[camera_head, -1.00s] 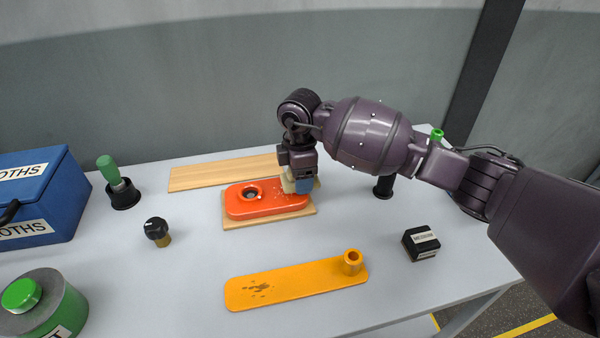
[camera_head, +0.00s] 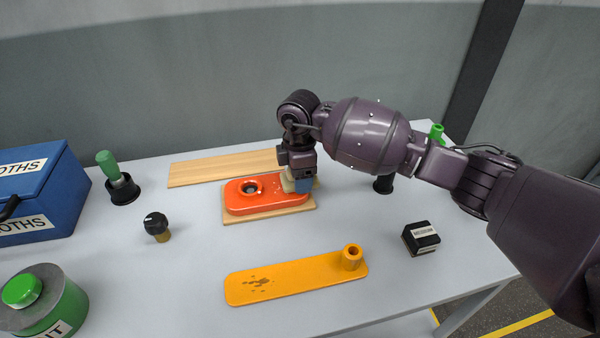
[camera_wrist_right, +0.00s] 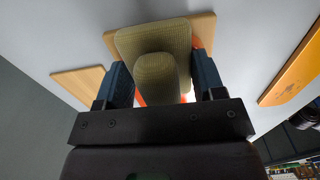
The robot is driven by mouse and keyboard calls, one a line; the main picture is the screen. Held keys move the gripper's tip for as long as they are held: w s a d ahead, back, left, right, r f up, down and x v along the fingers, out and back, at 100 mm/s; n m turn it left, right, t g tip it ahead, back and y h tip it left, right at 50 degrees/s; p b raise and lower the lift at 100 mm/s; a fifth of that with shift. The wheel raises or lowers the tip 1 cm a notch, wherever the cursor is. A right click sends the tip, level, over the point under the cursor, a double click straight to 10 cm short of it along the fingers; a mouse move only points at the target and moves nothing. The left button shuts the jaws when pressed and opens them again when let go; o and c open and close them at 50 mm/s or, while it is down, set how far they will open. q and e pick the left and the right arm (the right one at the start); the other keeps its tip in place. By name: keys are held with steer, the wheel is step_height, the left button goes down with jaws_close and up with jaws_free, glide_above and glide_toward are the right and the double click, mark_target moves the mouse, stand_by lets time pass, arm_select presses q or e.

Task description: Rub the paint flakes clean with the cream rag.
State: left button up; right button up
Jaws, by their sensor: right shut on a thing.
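My right gripper (camera_head: 298,183) is shut on the cream rag (camera_head: 287,182) and holds it down at the right part of the red-orange plate (camera_head: 240,207). The rag looks to be touching the plate. In the right wrist view the rag (camera_wrist_right: 158,75) is a bulky, cream-olive pad between the two blue fingers, with the plate mostly hidden under it. A few small pale flakes (camera_head: 262,188) show on the plate left of the rag; any under the rag are hidden. My left gripper is not in view.
The plate has a dark-centred ring (camera_head: 250,188) and lies on a wooden board (camera_head: 265,214). A yellow plate (camera_head: 300,284) with brown stains lies in front. A blue box (camera_head: 60,190), a green-handled tool (camera_head: 110,170), a dark knob (camera_head: 156,223) and a black block (camera_head: 421,238) stand around.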

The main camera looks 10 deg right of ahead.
mark_target(284, 179)
steer(key=shift+a+r+p, duration=0.15)
steer(key=shift+a+p, duration=0.15)
steer(key=shift+a, duration=0.85)
steer(key=shift+a+p, duration=0.3)
steer(key=shift+a, duration=1.05)
steer(key=shift+s+a, duration=0.1)
steer(key=shift+a, duration=0.75)
steer(key=c, duration=0.4)
steer(key=shift+a+r+p, duration=0.1)
steer(key=shift+p, duration=0.45)
steer(key=shift+d+p, duration=0.5)
steer(key=shift+d, duration=0.1)
steer(key=shift+d+p, duration=0.4)
steer(key=shift+d, duration=0.3)
steer(key=shift+d+f, duration=0.2)
steer(key=shift+d, duration=0.2)
steer(key=shift+d+p, duration=0.3)
steer(key=shift+d, duration=0.3)
steer(key=shift+d+f+p, duration=0.1)
steer(key=shift+d+p, duration=0.25)
steer(key=shift+d, duration=0.6)
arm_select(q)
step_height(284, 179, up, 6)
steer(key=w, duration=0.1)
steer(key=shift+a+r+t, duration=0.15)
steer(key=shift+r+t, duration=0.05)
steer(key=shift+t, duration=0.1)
arm_select(e)
steer(key=shift+d+f, duration=0.15)
steer(key=shift+d, duration=0.15)
